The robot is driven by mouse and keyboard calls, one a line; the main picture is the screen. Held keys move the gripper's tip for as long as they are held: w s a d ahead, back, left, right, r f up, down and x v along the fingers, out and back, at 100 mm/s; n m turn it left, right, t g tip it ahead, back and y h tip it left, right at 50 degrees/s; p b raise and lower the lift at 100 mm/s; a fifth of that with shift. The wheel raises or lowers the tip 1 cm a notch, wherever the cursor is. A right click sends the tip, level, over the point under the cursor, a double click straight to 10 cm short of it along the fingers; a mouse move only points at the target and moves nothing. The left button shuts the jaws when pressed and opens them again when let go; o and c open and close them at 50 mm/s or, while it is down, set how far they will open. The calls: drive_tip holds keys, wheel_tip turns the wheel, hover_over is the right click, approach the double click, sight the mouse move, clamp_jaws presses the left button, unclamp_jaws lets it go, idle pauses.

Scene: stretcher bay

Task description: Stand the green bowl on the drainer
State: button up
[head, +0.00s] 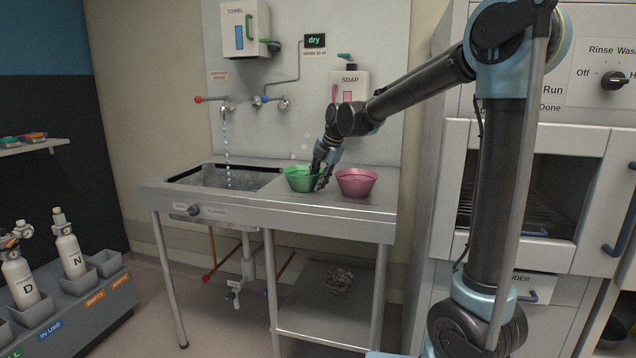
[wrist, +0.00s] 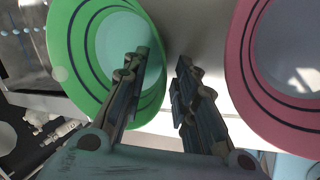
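The green bowl (head: 300,180) stands upright at the left of the flat steel top (head: 305,208) right of the sink basin; I take this top for the drainer. My gripper (head: 321,182) reaches down at the bowl's right side. In the wrist view my gripper (wrist: 162,68) is open, with a gap between its fingers. The left finger overlaps the inside of the green bowl (wrist: 77,62), and the right finger is over the gap between the two bowls. The bowl's right rim lies between the fingers. Whether a finger touches it, I cannot tell.
A pink bowl (head: 356,182) stands close on the right, and it also shows in the wrist view (wrist: 240,75). The sink basin (head: 222,178) is on the left, under a tap (head: 226,106) with falling drops. A soap dispenser (head: 349,88) hangs behind. The steel top's front is clear.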

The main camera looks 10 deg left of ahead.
drive_tip(key=v, duration=1.2)
drive_tip(key=shift+s, duration=0.15)
